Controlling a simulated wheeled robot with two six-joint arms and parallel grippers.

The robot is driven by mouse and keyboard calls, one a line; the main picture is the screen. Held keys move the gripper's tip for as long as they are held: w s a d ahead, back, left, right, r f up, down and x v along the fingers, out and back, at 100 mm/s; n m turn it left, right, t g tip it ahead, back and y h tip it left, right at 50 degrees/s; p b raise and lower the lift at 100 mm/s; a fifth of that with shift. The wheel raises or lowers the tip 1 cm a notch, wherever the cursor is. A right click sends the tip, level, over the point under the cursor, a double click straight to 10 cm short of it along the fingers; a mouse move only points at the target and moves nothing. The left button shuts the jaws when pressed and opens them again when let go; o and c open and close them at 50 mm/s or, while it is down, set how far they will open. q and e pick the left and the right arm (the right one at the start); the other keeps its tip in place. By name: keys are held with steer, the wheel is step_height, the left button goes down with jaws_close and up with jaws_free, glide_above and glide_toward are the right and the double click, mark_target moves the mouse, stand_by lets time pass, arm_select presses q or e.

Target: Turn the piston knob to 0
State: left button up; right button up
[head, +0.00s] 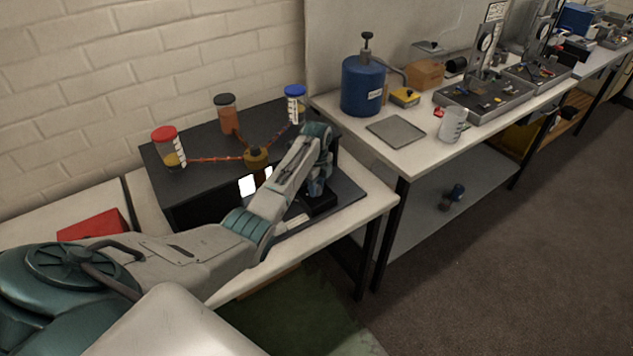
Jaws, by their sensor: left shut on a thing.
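My left arm reaches in from the left over the near table. My left gripper (316,190) points down over a dark flat base (345,190) at the table's right end. It is shut on what seems to be the piston knob, but my wrist and fingers hide the knob and most of the device there. No scale or reading of the knob can be made out. My right gripper is not in view.
A black box (180,195) carries red-lidded (168,148), black-lidded (227,115) and blue-lidded (295,104) jars, joined by tubes to a brass hub (256,158). On the right bench stand a blue pump cylinder (362,85), grey plate (396,131) and beaker (452,126).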

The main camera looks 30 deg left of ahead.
arm_select(q)
steer(key=n+p, duration=0.1)
steer(key=n, duration=0.1)
steer(key=n+p, duration=0.1)
steer(key=n, duration=0.1)
steer(key=n+p, duration=0.1)
steer(key=n, duration=0.1)
steer(key=shift+r, duration=0.25)
steer(key=n+p, duration=0.1)
steer(key=n, duration=0.3)
steer(key=shift+w+p, duration=0.1)
steer(key=shift+p, duration=0.3)
steer(key=n+p, duration=0.1)
steer(key=n, duration=0.2)
steer(key=shift+n, duration=0.4)
steer(key=n+p, duration=0.1)
steer(key=n, duration=0.7)
steer(key=shift+f+n+p, duration=0.1)
steer(key=shift+n+p, duration=0.25)
steer(key=shift+n, duration=0.05)
steer(key=shift+a+n, duration=0.1)
steer(key=shift+n, duration=1.7)
